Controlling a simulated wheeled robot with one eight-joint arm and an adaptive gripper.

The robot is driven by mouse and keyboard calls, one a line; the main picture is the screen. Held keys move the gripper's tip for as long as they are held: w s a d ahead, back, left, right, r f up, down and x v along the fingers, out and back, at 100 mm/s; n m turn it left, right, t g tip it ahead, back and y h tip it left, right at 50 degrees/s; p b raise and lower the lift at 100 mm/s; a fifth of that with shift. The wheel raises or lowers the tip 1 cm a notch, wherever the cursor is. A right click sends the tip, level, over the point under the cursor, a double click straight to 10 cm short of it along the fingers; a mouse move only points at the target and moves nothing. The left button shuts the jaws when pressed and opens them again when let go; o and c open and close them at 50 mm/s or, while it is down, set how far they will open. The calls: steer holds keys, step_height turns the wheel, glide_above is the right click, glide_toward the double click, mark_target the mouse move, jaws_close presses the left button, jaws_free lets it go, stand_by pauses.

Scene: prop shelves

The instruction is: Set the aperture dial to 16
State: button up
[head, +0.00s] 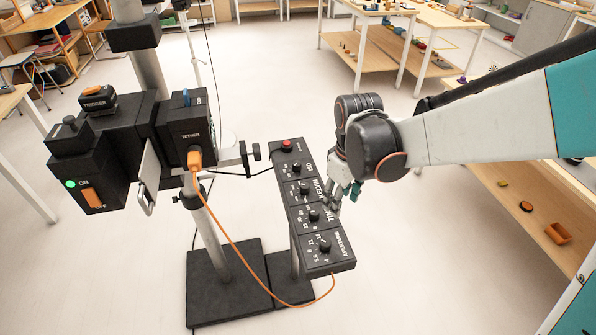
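The aperture dial (325,247) is a small black knob on the lowest section of a tilted black control panel (345,266). Its label and numbers appear rotated in this view. They include 4 and 5.6, but the knob's exact setting is too small to read. My gripper (345,196) is at the panel's right edge, beside the middle sections and above and to the right of the aperture dial. It is apart from that dial. Its fingers point down and partly cover the panel's labels. Their gap is not clear from this angle.
Other knobs (314,215) and a red button (287,144) sit higher on the panel. An orange cable (236,247) loops from the black camera unit (185,126) at left to the panel's lower end. A wooden shelf (497,205) stands at right.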

mark_target(326, 242)
steer(key=shift+n+g, duration=0.3)
steer(key=shift+n, duration=0.3)
steer(key=a+f+b, duration=0.1)
steer(key=f+b, duration=0.2)
steer(key=f, duration=0.2)
steer(key=s+f+b, duration=0.1)
steer(key=f+b, duration=0.2)
steer(key=f, duration=0.2)
steer(key=s+a+f+b, duration=0.1)
steer(key=f+b, duration=0.2)
steer(key=f, duration=0.2)
steer(key=shift+s+a+f, duration=0.2)
steer(key=shift+s+a, duration=0.05)
steer(key=shift+a, duration=0.05)
steer(key=shift+c, duration=0.6)
steer(key=c, duration=1)
